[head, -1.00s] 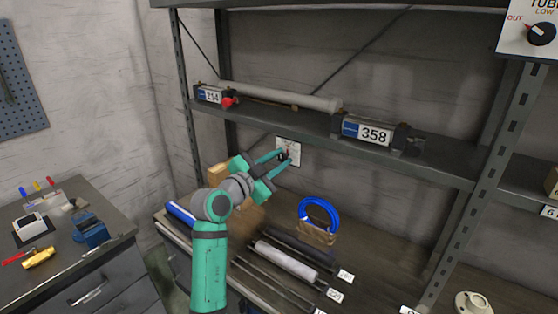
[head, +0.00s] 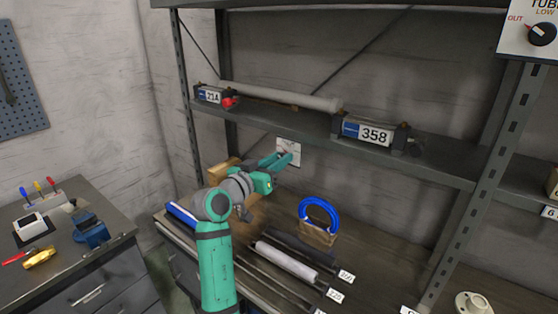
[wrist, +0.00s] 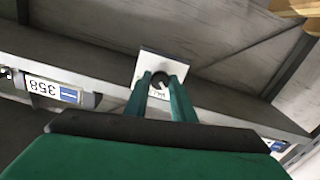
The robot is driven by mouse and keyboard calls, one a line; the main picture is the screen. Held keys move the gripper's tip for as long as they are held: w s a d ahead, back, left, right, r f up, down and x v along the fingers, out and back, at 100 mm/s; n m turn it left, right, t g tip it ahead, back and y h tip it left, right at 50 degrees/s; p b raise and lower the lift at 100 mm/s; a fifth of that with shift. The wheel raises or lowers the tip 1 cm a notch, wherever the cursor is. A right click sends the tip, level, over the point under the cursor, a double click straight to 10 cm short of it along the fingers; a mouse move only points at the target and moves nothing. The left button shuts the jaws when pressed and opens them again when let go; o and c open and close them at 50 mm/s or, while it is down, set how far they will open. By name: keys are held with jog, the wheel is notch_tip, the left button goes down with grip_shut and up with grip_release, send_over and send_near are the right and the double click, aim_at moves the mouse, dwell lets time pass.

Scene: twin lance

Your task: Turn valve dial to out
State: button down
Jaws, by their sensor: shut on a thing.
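The lettering on the plate is too small to read, so I cannot tell where the dial points.
A shelf (head: 290,122) with tubes and a box marked 358 (head: 368,131) runs just above the plate. Below are a cardboard box (head: 222,171), a blue ring (head: 319,212) and several rods on the lower surface.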

jog(key=shift+f+n, duration=0.1)
jog(key=shift+n, duration=1)
jog(key=c, duration=2.5)
grip_release()
jog(key=shift+c, duration=0.2)
grip_shut()
jog(key=o, duration=1.1)
grip_release()
jog(key=shift+c, duration=0.2)
jog(key=v, duration=1.1)
jog(key=shift+w, duration=0.1)
